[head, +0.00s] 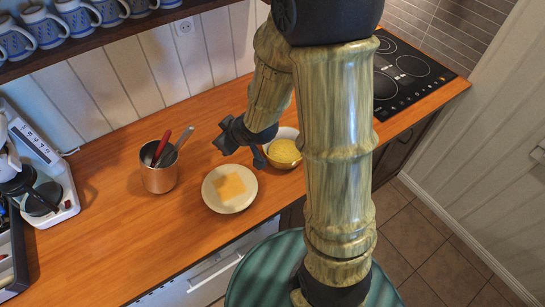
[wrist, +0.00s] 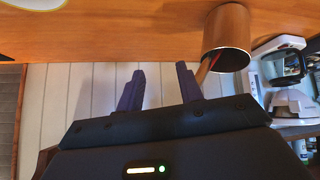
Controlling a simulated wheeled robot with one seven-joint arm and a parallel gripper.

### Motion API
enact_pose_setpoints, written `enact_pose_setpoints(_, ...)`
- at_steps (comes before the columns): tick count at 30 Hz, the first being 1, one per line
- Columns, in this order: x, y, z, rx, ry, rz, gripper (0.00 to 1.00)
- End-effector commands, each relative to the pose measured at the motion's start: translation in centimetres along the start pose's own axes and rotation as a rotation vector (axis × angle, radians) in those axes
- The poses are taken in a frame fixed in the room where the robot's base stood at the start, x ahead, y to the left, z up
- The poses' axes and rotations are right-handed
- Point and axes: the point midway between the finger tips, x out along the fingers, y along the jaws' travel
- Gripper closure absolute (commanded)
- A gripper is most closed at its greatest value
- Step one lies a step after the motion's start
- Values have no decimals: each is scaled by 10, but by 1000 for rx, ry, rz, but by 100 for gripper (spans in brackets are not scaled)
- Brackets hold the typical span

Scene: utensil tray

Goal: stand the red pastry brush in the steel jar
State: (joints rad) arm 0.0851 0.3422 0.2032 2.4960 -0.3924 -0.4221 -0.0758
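The steel jar (head: 158,178) stands upright on the wooden counter, left of the plate. A red handle (head: 162,146), apparently the red pastry brush, leans out of it; its lower end is hidden inside, so I cannot confirm the brush head. A second, greyish handle (head: 182,138) leans right out of the same jar. My gripper (head: 240,150) is to the right of the jar, above the back of the plate. In the wrist view my gripper (wrist: 160,68) has its fingers apart with nothing between them. The jar (wrist: 230,40) shows right of the fingers, with a handle partly visible.
A pale plate (head: 214,203) with a yellow square lies in front of my gripper. A bowl of yellow food (head: 284,152) stands to its right. A white appliance (head: 45,170) is at the left, and a cooktop (head: 405,75) at the right. The counter front-left of the jar is clear.

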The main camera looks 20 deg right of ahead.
Motion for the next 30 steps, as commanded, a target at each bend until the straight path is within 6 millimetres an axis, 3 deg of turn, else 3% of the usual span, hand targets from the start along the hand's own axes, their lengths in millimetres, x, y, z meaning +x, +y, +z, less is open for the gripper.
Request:
enact_pose_setpoints(3, -33, 19, 26, 117, -154, 91, 64)
enact_pose_setpoints(6, -63, 25, 50, 238, -278, 141, 64)
enact_pose_setpoints(13, -120, 12, 89, 489, -481, 165, 64)
enact_pose_setpoints(17, -128, 7, 95, 532, -515, 159, 64)
enact_pose_setpoints(30, -128, 7, 94, 530, -515, 159, 64)
